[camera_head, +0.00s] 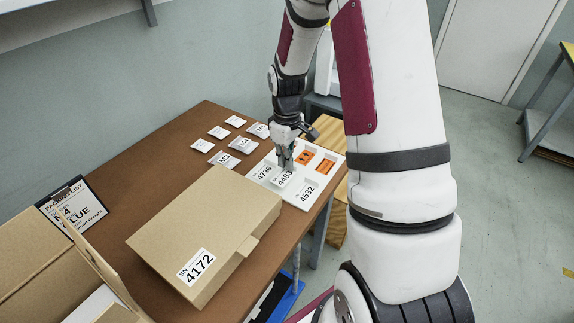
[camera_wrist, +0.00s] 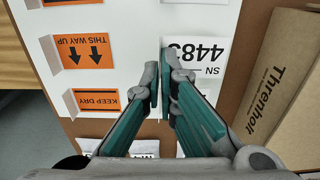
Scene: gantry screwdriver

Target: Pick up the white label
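The white label marked SN 4483 (camera_wrist: 208,52) shows upside down in the wrist view, with its left part close to the fingertips. In the head view this label (camera_head: 284,179) lies at the middle of the white label board (camera_head: 316,192), right under my gripper (camera_head: 286,162). In the wrist view, my gripper (camera_wrist: 161,76) has its two teal fingers close together with a narrow gap between them. The right fingertip overlaps the label's left edge. I cannot tell whether it touches the label. White labels 4736 (camera_head: 264,172) and 4532 (camera_head: 306,194) lie on either side.
Orange labels (camera_head: 325,166) lie on the board's right side. A closed cardboard box (camera_head: 200,225) with label 4172 stands close by on the brown table (camera_head: 180,135). Several small packets (camera_head: 228,150) lie behind. A packing list (camera_head: 75,210) and open carton (camera_head: 35,260) are at left.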

